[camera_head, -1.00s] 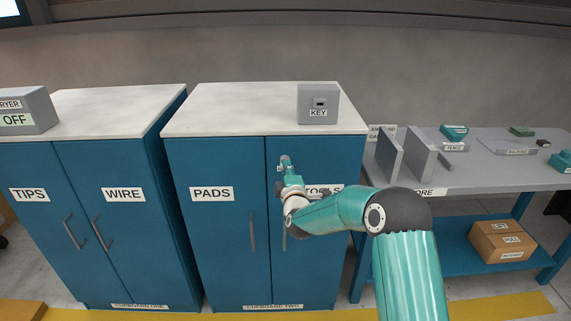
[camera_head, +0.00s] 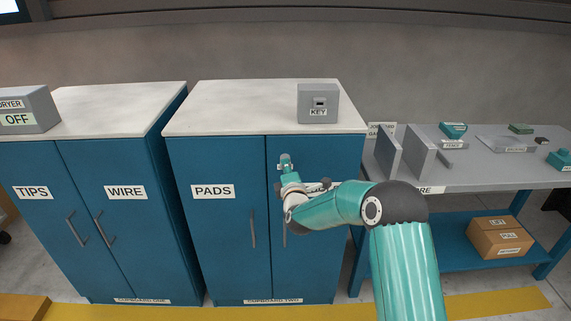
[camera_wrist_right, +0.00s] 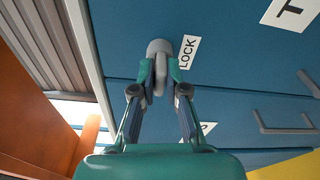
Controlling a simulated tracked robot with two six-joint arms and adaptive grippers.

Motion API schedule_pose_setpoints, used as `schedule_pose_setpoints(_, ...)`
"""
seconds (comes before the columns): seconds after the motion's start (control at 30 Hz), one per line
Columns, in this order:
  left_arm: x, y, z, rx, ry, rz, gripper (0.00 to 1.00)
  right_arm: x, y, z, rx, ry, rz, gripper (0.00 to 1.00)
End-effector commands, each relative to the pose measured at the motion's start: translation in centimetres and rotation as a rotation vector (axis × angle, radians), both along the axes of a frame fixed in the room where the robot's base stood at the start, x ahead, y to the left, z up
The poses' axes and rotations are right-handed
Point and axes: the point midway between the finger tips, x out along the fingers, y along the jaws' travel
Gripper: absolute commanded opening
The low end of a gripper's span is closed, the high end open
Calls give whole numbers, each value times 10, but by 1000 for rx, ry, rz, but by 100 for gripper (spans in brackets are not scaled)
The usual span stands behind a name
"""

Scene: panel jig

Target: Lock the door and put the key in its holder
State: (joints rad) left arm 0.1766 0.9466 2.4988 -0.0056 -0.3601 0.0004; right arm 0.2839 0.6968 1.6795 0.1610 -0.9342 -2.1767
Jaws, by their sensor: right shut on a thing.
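My right gripper (camera_head: 285,166) is at the upper part of the right door (camera_head: 315,152) of cupboard two. In the right wrist view the gripper (camera_wrist_right: 160,76) is shut on a small grey key (camera_wrist_right: 160,72). The key is at the round grey lock (camera_wrist_right: 159,47), beside a white LOCK label (camera_wrist_right: 187,52). How deep the key sits is hidden by the fingers. The grey key holder (camera_head: 318,104), labelled KEY, stands on the cupboard top with a dark slot in its front. Both doors look closed. My left gripper is not in view.
Cupboard one (camera_head: 100,215) stands to the left with a dryer box (camera_head: 28,110) on top. A grey workbench (camera_head: 470,178) with jig parts is at the right, with a cardboard box (camera_head: 500,238) on its lower shelf. The cupboard top around the holder is clear.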

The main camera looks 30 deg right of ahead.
Motion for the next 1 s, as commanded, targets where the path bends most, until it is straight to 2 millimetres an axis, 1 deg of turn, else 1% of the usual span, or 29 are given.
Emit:
schedule_pose_setpoints(0.03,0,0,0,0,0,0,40,1,-2,7,-11,-12,-3,0)
schedule_pose_setpoints(1.0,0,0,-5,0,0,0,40,-9,5,4,-4,-10,-2,0)
